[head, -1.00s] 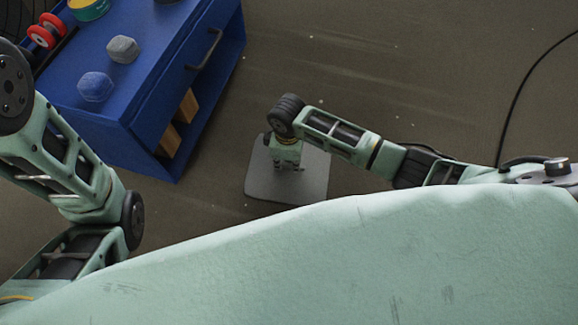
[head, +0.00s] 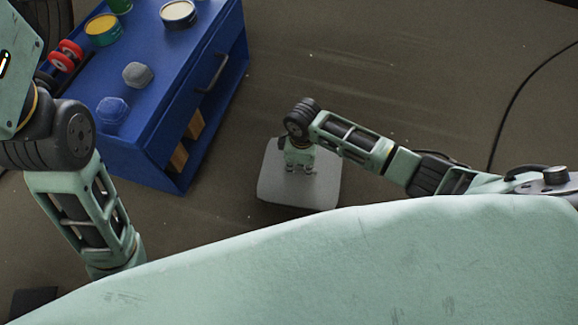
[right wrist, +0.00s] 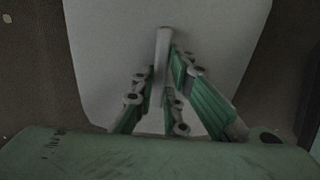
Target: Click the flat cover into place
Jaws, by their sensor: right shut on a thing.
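The flat cover (head: 300,194) is a light grey plate with rounded corners, in the middle of the head view. My right gripper (head: 303,172) is over it, pointing down. In the right wrist view the cover (right wrist: 100,60) fills most of the upper picture, and my right gripper (right wrist: 164,75) is shut on a narrow upright rib (right wrist: 163,42) on its face. I cannot tell whether the cover touches the floor. My left arm comes in at the left, but its gripper does not show.
A blue cabinet (head: 170,90) with a dark handle stands at the upper left. On it are tins (head: 103,30), a grey lump (head: 138,75), a blue lump (head: 112,110) and a red dumbbell (head: 66,56). A black cable (head: 510,110) lies at right. Brown floor around the cover is clear.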

